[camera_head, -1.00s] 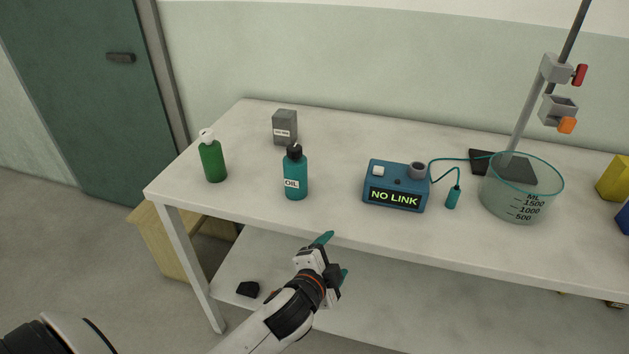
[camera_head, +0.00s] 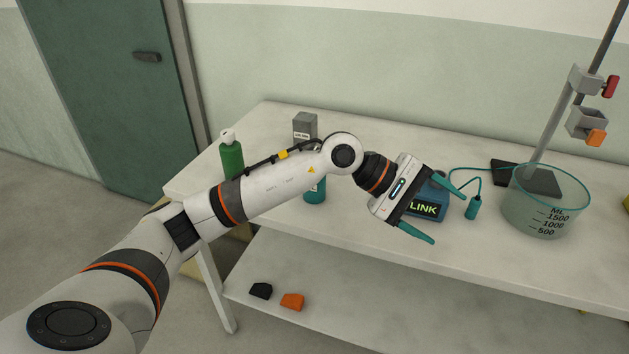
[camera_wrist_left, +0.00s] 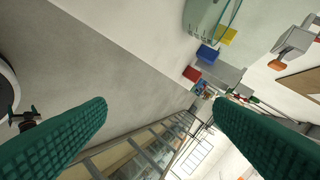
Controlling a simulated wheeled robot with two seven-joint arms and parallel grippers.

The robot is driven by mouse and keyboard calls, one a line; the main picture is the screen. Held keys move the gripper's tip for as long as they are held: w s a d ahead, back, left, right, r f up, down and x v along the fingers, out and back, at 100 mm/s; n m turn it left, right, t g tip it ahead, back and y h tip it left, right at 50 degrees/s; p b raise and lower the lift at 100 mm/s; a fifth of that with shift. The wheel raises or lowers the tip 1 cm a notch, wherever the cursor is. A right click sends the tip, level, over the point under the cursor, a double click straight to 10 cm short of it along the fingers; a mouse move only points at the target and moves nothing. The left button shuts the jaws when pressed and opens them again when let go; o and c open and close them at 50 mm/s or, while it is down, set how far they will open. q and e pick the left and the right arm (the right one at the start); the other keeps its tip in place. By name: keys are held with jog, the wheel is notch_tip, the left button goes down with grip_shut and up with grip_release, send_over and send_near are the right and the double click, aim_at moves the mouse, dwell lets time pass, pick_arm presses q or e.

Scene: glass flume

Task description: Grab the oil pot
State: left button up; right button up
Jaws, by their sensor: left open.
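The oil pot (camera_head: 316,191) is a teal bottle on the table, mostly hidden behind my left arm in the head view. Only a part of its lower body shows. Its cap and most of its label are covered. My left gripper (camera_head: 450,219) is open and empty, well to the right of the oil pot. It points right, over the front of the table, and covers part of the blue device box. In the left wrist view its two teal fingers (camera_wrist_left: 160,125) are wide apart with nothing between them. The oil pot does not show there. My right gripper is not in view.
A green bottle (camera_head: 231,160) and a grey box (camera_head: 305,125) stand near the oil pot. The blue device (camera_head: 429,205), its teal probe (camera_head: 473,208) and a large beaker (camera_head: 540,212) stand to the right. Black (camera_head: 261,290) and orange (camera_head: 292,301) pieces lie on the lower shelf.

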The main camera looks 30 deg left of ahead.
pick_arm(q)
jog(key=w+a+r+m+y, duration=0.25)
jog(key=a+y, duration=0.45)
jog(key=a, duration=0.7)
jog(key=w+a+r+m+y, duration=0.1)
jog(key=a+r+m+y, duration=0.15)
jog(key=a+y, duration=0.8)
jog(key=a+f+h, duration=0.1)
jog(key=w+a+f+h, duration=0.1)
jog(key=a+f, duration=0.1)
jog(key=a+f+n+h, duration=0.1)
jog(key=f, duration=0.1)
jog(key=shift+w+a+f+h+p, duration=0.15)
jog(key=shift+w+f+h+p, duration=0.1)
jog(key=shift+w+p, duration=0.1)
jog(key=p+x, duration=0.1)
jog(key=x, duration=0.4)
jog(key=shift+w+f, duration=0.25)
jog(key=shift+f, duration=0.15)
jog(key=c, duration=1.2)
jog(key=shift+r, duration=0.15)
